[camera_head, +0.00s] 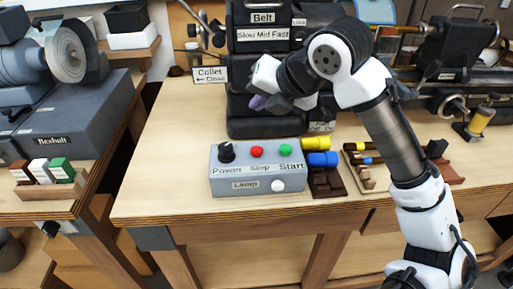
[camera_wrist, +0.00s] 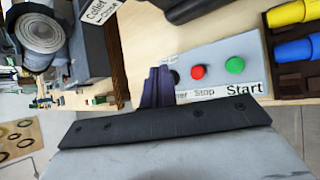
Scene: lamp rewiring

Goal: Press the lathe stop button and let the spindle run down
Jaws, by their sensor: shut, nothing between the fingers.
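A grey control box (camera_head: 240,176) sits near the bench's front edge in the head view. It has a red button (camera_head: 257,152) above the Stop label, a green button (camera_head: 284,150) above Start, and a black knob (camera_head: 226,152) above Power. My gripper (camera_head: 258,103) is shut and empty, above and behind the box, in front of the black lathe headstock (camera_head: 262,75). In the wrist view, the closed purple fingers (camera_wrist: 158,86) appear left of the red button (camera_wrist: 197,71) and partly hide the knob. The fingers look apart from the red button.
A grinder (camera_head: 62,52) stands on a separate bench at left. The bench top (camera_head: 165,160) left of the box is clear.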

